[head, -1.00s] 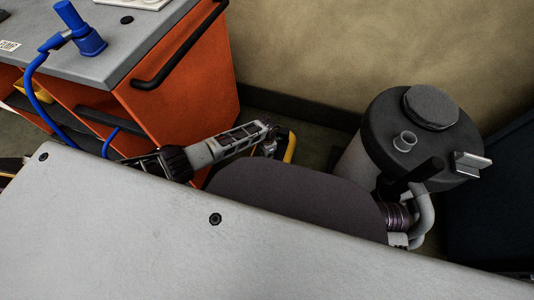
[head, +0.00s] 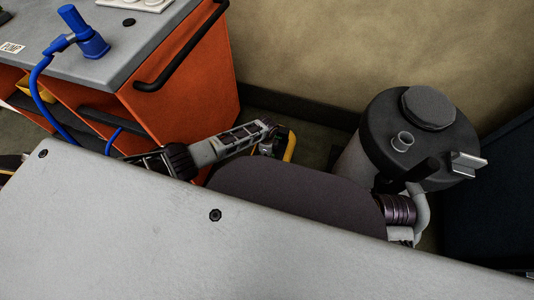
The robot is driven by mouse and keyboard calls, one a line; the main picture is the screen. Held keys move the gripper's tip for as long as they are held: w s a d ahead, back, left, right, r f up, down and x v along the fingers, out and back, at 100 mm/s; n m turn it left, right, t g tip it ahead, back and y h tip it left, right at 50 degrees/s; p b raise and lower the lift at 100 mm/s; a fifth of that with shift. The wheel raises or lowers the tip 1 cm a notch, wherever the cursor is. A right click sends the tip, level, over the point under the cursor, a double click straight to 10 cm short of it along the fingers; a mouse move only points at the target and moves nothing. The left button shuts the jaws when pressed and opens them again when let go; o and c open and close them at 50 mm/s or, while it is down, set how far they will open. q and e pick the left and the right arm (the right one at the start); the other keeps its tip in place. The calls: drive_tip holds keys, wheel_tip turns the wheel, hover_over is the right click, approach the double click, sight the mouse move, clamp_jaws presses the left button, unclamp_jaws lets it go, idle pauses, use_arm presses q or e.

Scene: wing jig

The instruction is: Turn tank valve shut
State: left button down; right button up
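The tank (head: 345,165) stands at the right by the wall. It is a pale drum under a dark round lid (head: 382,148), with a grey cap and a short spout on top. A flat metal piece (head: 467,164) sticks out of the lid's right side; I cannot tell if it is the valve. A dark bar and a bent grey pipe (head: 421,212) sit at the tank's front, beside a ringed dark purple part (head: 398,209). A slotted grey link (head: 232,143) reaches from the left towards a yellow and black part (head: 283,145). I cannot make out any fingertips.
A pale panel (head: 130,230) with screws fills the foreground and hides what lies under it. An orange cabinet (head: 190,85) with a grey top and black handle stands at the left, bearing a blue nozzle (head: 88,38) with a hose. A dark rounded shape (head: 290,195) lies before the tank.

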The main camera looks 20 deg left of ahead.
use_arm(q)
drive_tip(key=shift+m, duration=0.7)
drive_tip(key=c, duration=1.5)
unclamp_jaws()
drive_tip(key=shift+o, duration=0.2)
drive_tip(key=shift+r, duration=0.1)
drive_tip(key=shift+r, duration=0.1)
wheel_tip(320, 180, up, 12)
drive_tip(key=shift+f, duration=0.2)
drive_tip(key=shift+s, duration=0.2)
